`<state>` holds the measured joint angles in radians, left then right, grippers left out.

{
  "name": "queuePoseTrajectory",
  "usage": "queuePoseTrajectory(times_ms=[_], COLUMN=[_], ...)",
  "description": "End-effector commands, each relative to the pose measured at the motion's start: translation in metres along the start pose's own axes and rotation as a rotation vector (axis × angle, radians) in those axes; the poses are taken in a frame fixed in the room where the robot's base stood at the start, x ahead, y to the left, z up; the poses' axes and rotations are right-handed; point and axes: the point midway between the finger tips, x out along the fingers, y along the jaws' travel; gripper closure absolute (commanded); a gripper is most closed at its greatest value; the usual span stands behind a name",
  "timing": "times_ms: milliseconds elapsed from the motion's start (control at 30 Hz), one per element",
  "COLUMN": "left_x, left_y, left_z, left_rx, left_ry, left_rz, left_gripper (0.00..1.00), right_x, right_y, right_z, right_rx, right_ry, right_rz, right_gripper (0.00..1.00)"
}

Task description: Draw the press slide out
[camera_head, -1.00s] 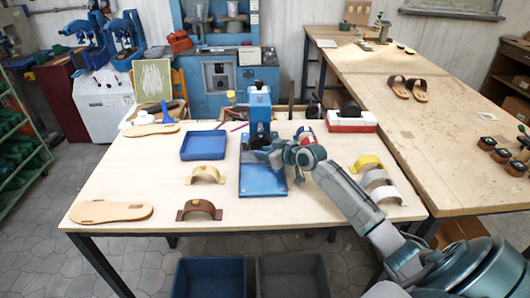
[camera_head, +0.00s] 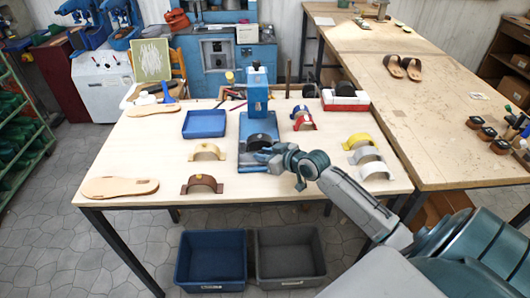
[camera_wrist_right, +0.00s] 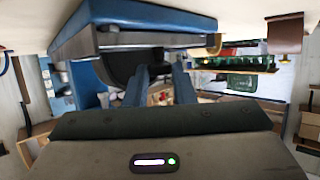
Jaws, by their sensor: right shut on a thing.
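The blue press (camera_head: 257,90) stands upright at the back middle of the table, with its flat blue base (camera_head: 247,170) reaching toward me. The black rounded press slide (camera_head: 259,139) lies on this base in front of the column. My right gripper (camera_head: 266,157) is at the near side of the slide and shut on it. In the right wrist view, the blue fingers (camera_wrist_right: 160,85) meet the black slide (camera_wrist_right: 118,68), under the blue base edge (camera_wrist_right: 140,22). The exact grip point is partly hidden. My left gripper is not in view.
A blue tray (camera_head: 204,136) and a tan strap (camera_head: 207,149) stand left of the press. Yellow (camera_head: 358,138) and white (camera_head: 375,169) straps stand right of my arm. Blue (camera_head: 210,287) and grey (camera_head: 290,284) bins are below.

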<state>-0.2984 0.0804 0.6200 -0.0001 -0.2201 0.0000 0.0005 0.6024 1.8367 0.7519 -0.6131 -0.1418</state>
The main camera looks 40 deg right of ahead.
Motion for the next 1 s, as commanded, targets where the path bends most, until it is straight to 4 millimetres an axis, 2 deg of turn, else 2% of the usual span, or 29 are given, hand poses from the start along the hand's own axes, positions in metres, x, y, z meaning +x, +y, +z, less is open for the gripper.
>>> queuePoseTrajectory(times_ms=[33, 67, 133, 433, 567, 1000], left_x=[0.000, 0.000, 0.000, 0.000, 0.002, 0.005], left_y=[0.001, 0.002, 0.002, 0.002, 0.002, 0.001], left_z=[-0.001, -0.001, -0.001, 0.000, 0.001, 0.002], left_rx=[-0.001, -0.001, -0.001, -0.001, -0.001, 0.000], left_ry=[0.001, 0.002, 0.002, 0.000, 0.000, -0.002], left_rz=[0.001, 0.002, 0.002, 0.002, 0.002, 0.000], left_gripper=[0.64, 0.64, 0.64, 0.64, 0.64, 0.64], right_x=[0.000, 0.000, 0.000, 0.000, -0.007, -0.070], right_y=[-0.001, -0.001, -0.001, 0.000, 0.001, 0.000], right_z=[0.004, 0.004, 0.004, 0.003, 0.004, 0.003], right_rx=[0.005, 0.005, 0.004, 0.002, 0.000, -0.005], right_ry=[-0.006, -0.006, -0.006, -0.005, -0.006, -0.010], right_rz=[-0.002, -0.002, -0.002, 0.000, 0.001, 0.003], right_gripper=[1.00, 0.71, 0.57, 0.57, 0.57, 0.57])
